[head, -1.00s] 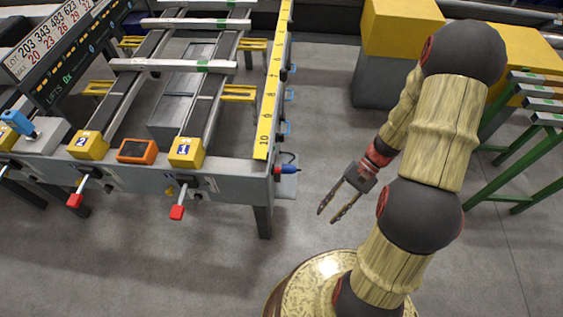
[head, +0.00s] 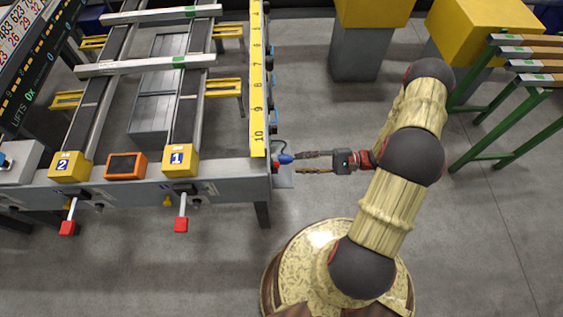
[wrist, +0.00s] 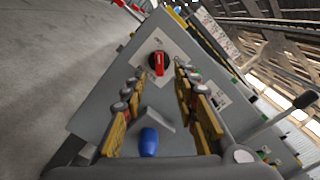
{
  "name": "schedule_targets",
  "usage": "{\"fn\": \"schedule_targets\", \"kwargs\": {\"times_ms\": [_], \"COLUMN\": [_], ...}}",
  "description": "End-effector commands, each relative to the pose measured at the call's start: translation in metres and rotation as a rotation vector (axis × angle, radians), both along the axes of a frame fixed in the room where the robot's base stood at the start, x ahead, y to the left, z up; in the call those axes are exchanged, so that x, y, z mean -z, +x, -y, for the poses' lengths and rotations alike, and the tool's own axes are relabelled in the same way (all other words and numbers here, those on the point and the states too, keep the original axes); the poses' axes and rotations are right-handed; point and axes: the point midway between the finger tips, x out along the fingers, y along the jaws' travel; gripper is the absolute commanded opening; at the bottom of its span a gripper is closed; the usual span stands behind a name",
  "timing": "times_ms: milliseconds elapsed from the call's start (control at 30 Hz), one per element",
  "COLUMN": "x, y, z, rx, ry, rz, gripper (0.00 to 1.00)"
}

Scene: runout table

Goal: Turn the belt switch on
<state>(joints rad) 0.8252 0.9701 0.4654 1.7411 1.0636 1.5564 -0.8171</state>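The belt switch is a round black knob with a red bar, on a grey panel in the wrist view (wrist: 159,64). Its red bar stands roughly upright in that picture, and its labels are too small to read. In the head view a small red bit of it (head: 276,166) shows at the table's right end. My gripper (head: 298,163) is open, level and pointing left at that end. In the wrist view its two fingers (wrist: 160,80) lie on either side, with the knob ahead between the tips. Nothing is held; contact with the knob cannot be told.
A blue plug-like part (head: 285,158) with a cable sits beside the switch; it also shows low between the fingers in the wrist view (wrist: 149,142). Red-tipped levers (head: 181,224) stick out from the table's front. Yellow blocks and a green rack (head: 490,157) stand right.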

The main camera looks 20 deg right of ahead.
Motion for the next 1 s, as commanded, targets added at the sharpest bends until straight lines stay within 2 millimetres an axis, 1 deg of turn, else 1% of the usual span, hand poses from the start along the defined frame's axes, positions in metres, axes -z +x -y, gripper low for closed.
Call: {"fn": "schedule_targets", "kwargs": {"times_ms": [167,300,500,633,867,900,1000], "x": [0.001,0.002,0.001,0.001,0.0,0.0,0.0], "y": [0.006,0.013,0.02,0.022,0.022,0.022,0.022], "z": [-0.022,-0.043,-0.065,-0.071,-0.072,-0.072,-0.071], "rx": [-0.006,-0.006,-0.006,-0.004,-0.003,-0.004,-0.004], "ry": [-0.001,-0.002,-0.002,-0.003,-0.002,-0.003,-0.002], "rz": [0.0,-0.002,-0.002,-0.001,-0.002,-0.002,-0.002], "gripper": [0.3,0.3,0.3,0.3,0.3,0.29,0.23]}}
